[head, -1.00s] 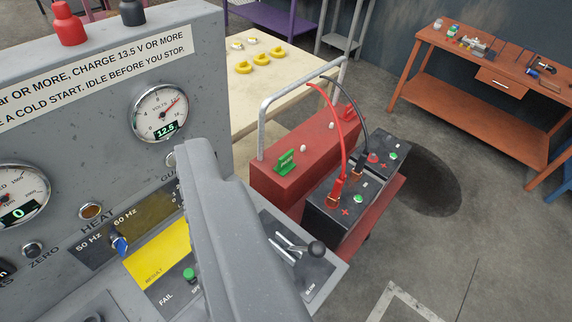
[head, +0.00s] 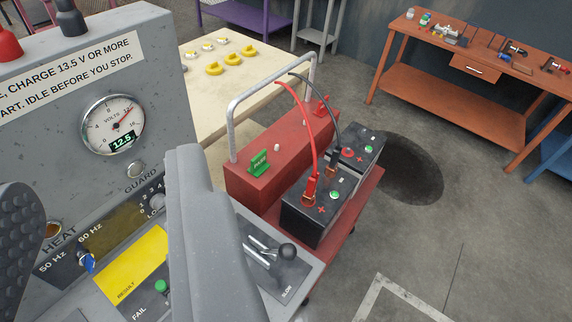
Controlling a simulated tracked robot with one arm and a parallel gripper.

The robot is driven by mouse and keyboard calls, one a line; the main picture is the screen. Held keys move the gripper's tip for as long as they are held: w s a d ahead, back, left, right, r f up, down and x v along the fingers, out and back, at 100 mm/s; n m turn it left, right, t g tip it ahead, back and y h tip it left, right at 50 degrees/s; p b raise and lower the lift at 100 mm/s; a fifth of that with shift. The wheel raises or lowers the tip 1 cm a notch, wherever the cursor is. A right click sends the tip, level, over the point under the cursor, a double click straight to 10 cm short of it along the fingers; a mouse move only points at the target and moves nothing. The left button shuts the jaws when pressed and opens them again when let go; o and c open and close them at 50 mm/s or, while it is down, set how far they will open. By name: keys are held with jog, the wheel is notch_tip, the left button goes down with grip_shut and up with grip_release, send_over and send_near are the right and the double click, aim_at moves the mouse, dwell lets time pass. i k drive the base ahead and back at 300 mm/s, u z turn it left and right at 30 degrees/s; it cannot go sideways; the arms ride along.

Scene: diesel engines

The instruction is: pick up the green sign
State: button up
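My gripper (head: 100,172) is in the near left of the view, in front of the grey gauge panel. Its two grey fingers are wide apart with nothing between them. The left finger, with a dimpled pad, is cut by the picture's edge. The sign lies beyond and right of the right finger, clear of it.
A grey handle (head: 233,125) arches over the cart. Red and black cables run to two black batteries (head: 313,213). The gauge panel (head: 150,95) and a lever box (head: 272,268) are close by. A cream table (head: 190,60) and orange bench (head: 450,95) stand behind. Floor at right is clear.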

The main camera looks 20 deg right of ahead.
aim_at(259, 164)
jog(key=z, duration=2.35)
jog(key=i, duration=2.7)
jog(key=u, duration=3.45)
